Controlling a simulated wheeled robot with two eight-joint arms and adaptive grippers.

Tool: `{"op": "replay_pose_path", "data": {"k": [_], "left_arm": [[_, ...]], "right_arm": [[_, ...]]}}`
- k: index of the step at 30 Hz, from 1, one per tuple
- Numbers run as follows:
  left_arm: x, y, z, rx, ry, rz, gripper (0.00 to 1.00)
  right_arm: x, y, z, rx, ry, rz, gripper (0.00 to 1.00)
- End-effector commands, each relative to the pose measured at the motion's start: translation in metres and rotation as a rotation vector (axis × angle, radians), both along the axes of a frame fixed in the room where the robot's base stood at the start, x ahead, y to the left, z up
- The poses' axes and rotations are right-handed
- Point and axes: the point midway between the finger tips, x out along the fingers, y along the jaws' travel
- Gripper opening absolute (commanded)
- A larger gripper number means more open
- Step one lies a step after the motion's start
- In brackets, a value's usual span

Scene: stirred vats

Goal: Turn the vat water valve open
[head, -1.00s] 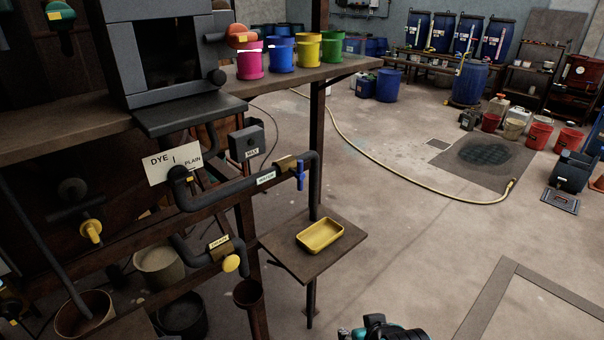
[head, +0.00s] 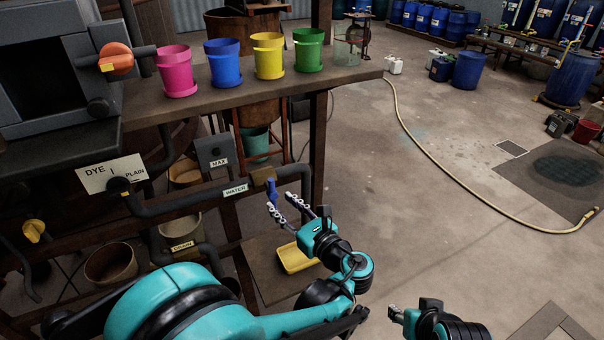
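The water valve is a brass body (head: 262,176) on a dark pipe, beside a WATER label (head: 236,190). Its blue lever handle (head: 272,193) hangs down from it. My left gripper (head: 281,201) is open. Its two fingers point up and left at the lever, with the tips close to the lower end of the lever. I cannot tell whether they touch it. My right gripper (head: 393,312) is low in the picture, away from the valve. Its finger opening is not clear.
A yellow tray (head: 296,258) sits on a low shelf behind my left gripper. Pink (head: 177,72), blue (head: 224,64), yellow (head: 268,56) and green (head: 308,50) buckets stand on the shelf above. A DRAIN pipe (head: 206,258) runs below. A hose (head: 440,165) lies on open floor at right.

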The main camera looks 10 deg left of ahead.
Motion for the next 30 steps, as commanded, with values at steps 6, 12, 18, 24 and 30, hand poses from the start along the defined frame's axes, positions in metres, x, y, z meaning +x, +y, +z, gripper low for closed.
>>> {"op": "replay_pose_path", "data": {"k": [6,12,18,24,30], "left_arm": [[0.01,0.0,0.005,0.076,0.009,-0.001,0.37],[0.033,0.024,0.004,0.073,0.008,0.0,0.37],[0.051,0.042,0.005,0.072,0.008,-0.002,0.37],[0.057,0.047,0.005,0.071,0.007,-0.004,0.37],[0.057,0.047,0.005,0.071,0.007,-0.005,0.29]], "right_arm": [[0.0,0.0,0.0,0.0,0.0,0.0,0.46],[0.0,0.0,-0.004,0.0,0.0,0.0,0.46],[0.0,0.0,-0.006,0.0,0.0,0.0,0.46],[0.0,0.0,-0.006,0.0,0.0,0.0,0.46],[0.0,0.0,-0.006,0.0,0.0,0.0,0.46]]}}
